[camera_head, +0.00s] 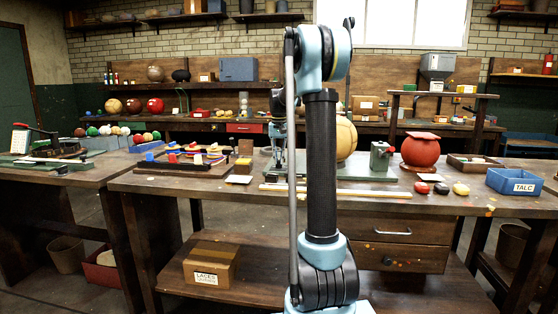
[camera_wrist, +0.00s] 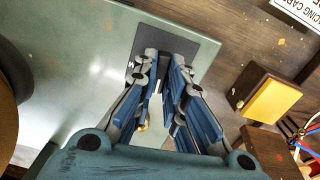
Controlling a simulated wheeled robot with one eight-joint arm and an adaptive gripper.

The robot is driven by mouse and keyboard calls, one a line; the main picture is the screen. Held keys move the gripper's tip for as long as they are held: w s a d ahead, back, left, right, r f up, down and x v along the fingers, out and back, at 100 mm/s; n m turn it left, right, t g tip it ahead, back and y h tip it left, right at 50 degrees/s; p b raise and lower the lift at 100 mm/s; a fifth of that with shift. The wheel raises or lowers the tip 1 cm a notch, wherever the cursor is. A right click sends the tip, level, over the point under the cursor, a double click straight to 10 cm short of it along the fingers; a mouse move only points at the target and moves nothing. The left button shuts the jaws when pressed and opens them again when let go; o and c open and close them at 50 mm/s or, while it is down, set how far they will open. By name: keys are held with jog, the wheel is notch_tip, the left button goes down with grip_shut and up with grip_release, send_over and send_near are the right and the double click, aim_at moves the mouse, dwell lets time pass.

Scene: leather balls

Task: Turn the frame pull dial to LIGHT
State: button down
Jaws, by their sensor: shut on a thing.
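In the wrist view my gripper (camera_wrist: 165,65) points down with its blue-grey fingers close together over a dark square plate (camera_wrist: 200,47) on a pale green metal surface (camera_wrist: 70,50). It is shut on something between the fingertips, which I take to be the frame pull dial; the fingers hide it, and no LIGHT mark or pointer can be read. A small brass-coloured bit (camera_wrist: 143,127) shows beside the left finger. In the head view my arm covers much of the green-based stand, and the gripper's tips cannot be made out. A tan ball (camera_head: 346,138) sits behind my arm.
A green block with a knob (camera_head: 381,156) and a red ball (camera_head: 420,150) stand right of my arm. A blue TALC bin (camera_head: 515,181) is at the right.

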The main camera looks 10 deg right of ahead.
jog(key=n, duration=1)
jog(key=shift+n, duration=0.3)
dwell(0.4)
jog(key=c, duration=1.6)
grip_release()
jog(key=shift+c, duration=0.2)
jog(key=shift+r, duration=0.1)
notch_tip(320, 180, up, 12)
jog(key=shift+w, duration=0.1)
